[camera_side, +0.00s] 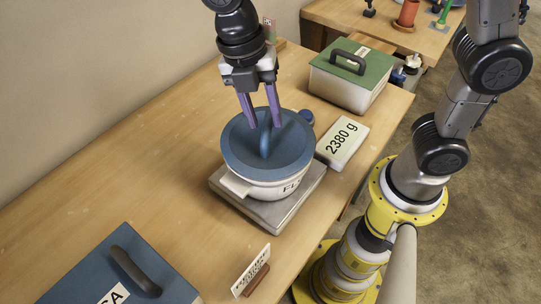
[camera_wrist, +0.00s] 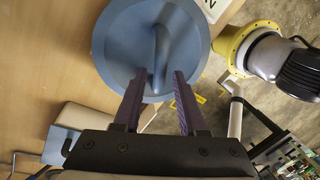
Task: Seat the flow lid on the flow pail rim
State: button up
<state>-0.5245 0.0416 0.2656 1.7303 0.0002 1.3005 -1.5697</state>
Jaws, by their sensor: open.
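The blue round lid (camera_side: 289,151) with a raised blue bar handle (camera_side: 264,140) lies over the top of the white pail (camera_side: 284,189). Part of the pail's label, "FL", shows at the front. I cannot tell whether the lid is fully down on the rim all round. The pail stands on a grey scale (camera_side: 282,213). My gripper (camera_side: 263,124) is open, its purple fingers pointing down above the lid near the handle. In the wrist view the lid (camera_wrist: 124,40) shows beyond the fingers of my gripper (camera_wrist: 160,78), with the handle ahead of the gap.
A display reading "2380 g" (camera_side: 342,143) lies right of the scale. A box with a green lid (camera_side: 340,74) stands at the back, a blue-lidded box (camera_side: 88,272) at the front left. A small sign (camera_side: 252,272) stands near the front edge. The table's left is clear.

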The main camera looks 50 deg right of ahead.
jog(key=o, duration=0.6)
jog(key=shift+c, duration=0.2)
jog(key=o, duration=0.4)
